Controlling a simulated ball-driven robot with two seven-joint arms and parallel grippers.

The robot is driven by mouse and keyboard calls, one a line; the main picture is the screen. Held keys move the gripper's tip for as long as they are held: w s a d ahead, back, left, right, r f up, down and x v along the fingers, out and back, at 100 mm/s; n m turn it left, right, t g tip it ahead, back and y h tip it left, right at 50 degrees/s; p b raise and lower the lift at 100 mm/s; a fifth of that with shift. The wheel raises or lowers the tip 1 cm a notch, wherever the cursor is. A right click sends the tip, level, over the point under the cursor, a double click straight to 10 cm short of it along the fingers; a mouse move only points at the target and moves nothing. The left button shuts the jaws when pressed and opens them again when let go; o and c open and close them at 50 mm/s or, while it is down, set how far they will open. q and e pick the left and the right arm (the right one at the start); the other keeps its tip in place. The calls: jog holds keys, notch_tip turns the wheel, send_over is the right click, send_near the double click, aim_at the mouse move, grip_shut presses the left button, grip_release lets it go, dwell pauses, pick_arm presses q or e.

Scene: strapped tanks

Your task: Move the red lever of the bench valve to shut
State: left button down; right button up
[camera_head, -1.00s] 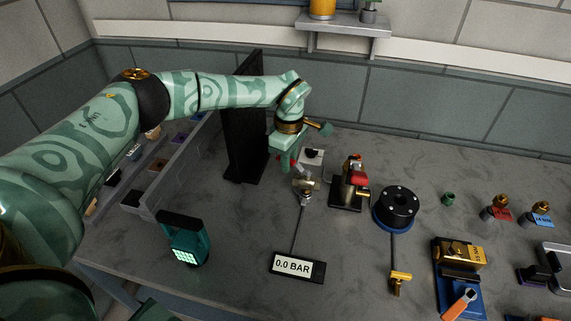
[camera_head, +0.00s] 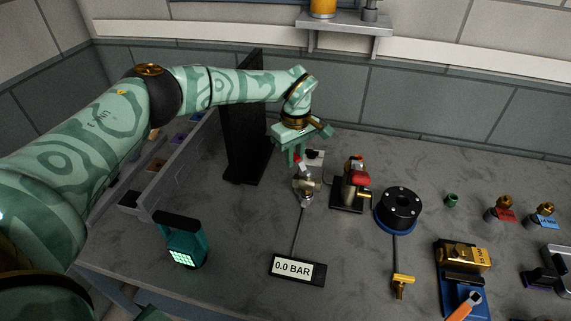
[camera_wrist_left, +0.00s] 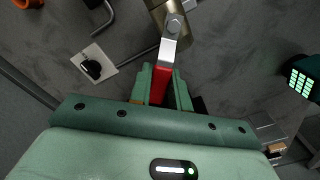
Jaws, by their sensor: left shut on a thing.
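The bench valve (camera_head: 306,186) is a small brass body on the bench in the head view; it also shows at the top of the left wrist view (camera_wrist_left: 168,12). Its red lever (camera_wrist_left: 159,85) has a bare metal root bolted to the body. In the head view the lever (camera_head: 300,164) points away from the body toward the back, leaning a little left. My left gripper (camera_head: 297,159) is shut on the lever's red end; in the wrist view the fingers (camera_wrist_left: 161,80) stand on both sides of it. My right gripper is not in view.
A gauge (camera_head: 298,269) reading 0.0 BAR is wired to the valve. A white plate with a black knob (camera_head: 315,156) lies close behind. A red-and-brass device (camera_head: 354,186) and a black round hub (camera_head: 396,208) stand right. A dark upright panel (camera_head: 243,130) stands left, a teal lamp (camera_head: 186,247) front left.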

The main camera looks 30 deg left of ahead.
pick_arm(q)
jog(key=m, duration=0.1)
jog(key=w+m+b, duration=0.1)
jog(key=m, duration=0.1)
jog(key=shift+w+d, duration=0.1)
jog(key=shift+d, duration=0.3)
